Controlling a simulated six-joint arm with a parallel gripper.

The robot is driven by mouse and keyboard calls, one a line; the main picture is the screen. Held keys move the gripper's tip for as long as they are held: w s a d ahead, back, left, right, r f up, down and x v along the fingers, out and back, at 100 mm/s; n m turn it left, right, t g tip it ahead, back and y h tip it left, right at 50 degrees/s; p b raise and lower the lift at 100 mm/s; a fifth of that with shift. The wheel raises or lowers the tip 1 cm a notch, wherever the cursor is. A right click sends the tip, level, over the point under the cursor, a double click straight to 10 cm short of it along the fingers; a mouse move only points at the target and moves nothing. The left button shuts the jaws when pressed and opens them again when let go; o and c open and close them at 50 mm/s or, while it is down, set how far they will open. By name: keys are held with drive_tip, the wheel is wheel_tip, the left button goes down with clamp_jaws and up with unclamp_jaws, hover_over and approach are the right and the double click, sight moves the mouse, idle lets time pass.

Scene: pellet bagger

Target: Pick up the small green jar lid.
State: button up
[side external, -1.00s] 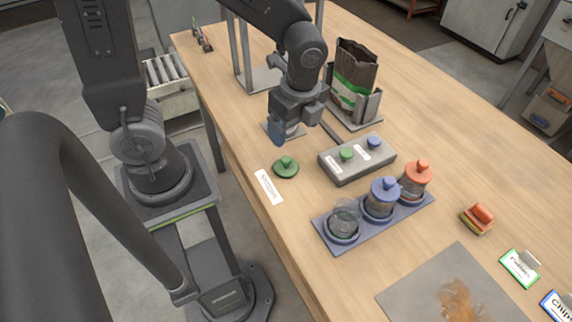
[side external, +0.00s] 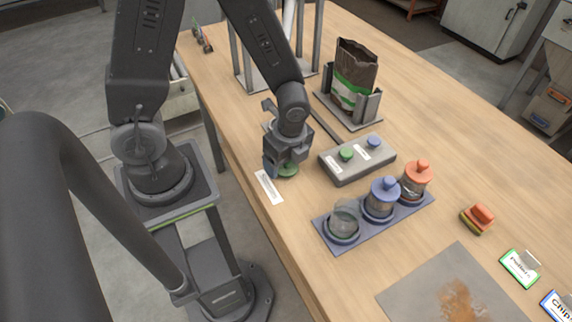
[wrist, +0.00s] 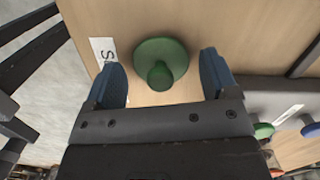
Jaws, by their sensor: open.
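The small green jar lid (wrist: 160,60) lies on the wooden table with its knob up. In the wrist view it sits between the two blue fingers of my gripper (wrist: 163,85), with a gap on each side. In the side external view the lid (side external: 288,170) is mostly hidden behind my gripper (side external: 279,170), which points down over it. The fingers are open and hold nothing. An open glass jar (side external: 344,221) with no lid stands in the blue tray, beside jars with blue and orange lids.
A white label card (side external: 268,187) lies beside the lid. A grey button box (side external: 357,159) with green and blue buttons is to the right. The jar tray (side external: 333,244) is in front. A dark bag (side external: 354,75) stands in a holder behind. Bare table lies between lid and tray.

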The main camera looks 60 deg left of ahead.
drive_tip(key=c, duration=0.9)
drive_tip(key=shift+c, duration=0.3)
